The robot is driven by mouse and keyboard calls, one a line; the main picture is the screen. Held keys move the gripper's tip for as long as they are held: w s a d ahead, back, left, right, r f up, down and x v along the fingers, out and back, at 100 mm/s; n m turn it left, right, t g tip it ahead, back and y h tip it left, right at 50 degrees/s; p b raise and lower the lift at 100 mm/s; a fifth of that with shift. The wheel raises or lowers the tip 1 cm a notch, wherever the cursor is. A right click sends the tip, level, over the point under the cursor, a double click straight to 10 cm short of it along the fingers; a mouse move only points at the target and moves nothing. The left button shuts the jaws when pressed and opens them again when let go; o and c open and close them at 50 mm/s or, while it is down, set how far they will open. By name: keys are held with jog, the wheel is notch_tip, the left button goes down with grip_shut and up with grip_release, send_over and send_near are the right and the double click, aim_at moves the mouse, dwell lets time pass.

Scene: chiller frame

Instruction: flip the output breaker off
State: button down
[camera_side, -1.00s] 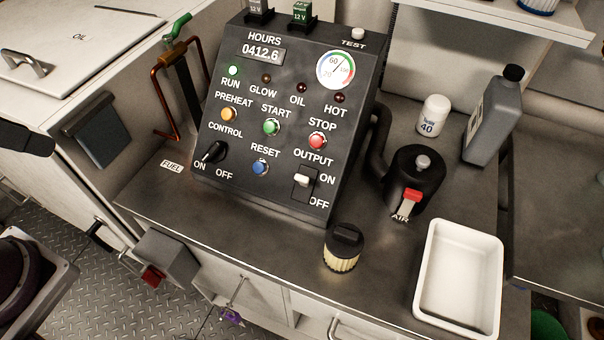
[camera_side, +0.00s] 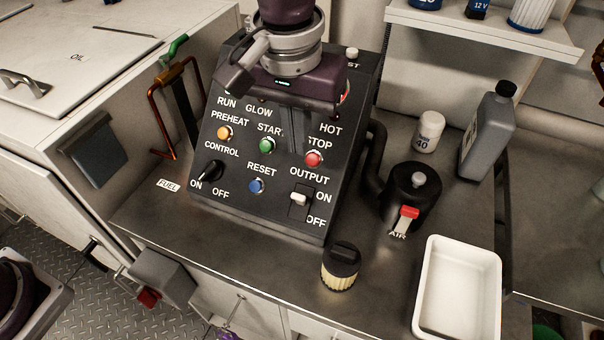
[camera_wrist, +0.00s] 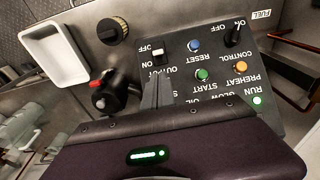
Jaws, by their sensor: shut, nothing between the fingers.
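The output breaker (camera_side: 299,201) is at the lower right of the dark control panel (camera_side: 275,222). Its white lever sits toward the ON end of the plate, with OFF printed below. The breaker also shows upside down in the wrist view (camera_wrist: 157,53). My gripper (camera_wrist: 156,82) is shut and empty. Its fingertips point toward the OUTPUT label and breaker in the wrist view; I see no contact. In the side view my gripper's dark hand is over the panel's upper part, up from the breaker, hiding the hour meter and most of the gauge.
A black-topped filter (camera_side: 341,265) stands just in front of the panel. A black canister with a red AIR lever (camera_side: 410,211), a white tray (camera_side: 428,322) and a grey bottle (camera_side: 487,135) are to the right. STOP (camera_side: 314,158) and RESET (camera_side: 257,185) buttons sit near the breaker.

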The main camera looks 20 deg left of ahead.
aim_at(297, 199)
jog(key=shift+f, duration=0.15)
jog(key=f, duration=0.6)
jog(key=w+f, duration=0.1)
jog(key=f, duration=0.2)
jog(key=shift+w+f, duration=0.1)
jog(key=shift+f, duration=0.3)
jog(key=shift+s, duration=0.75)
jog(key=shift+s+f+t, duration=0.15)
jog(key=shift+s+t, duration=0.5)
jog(key=shift+t, duration=0.05)
jog(key=shift+s+f, duration=0.25)
jog(key=shift+s, duration=0.15)
jog(key=shift+s, duration=0.75)
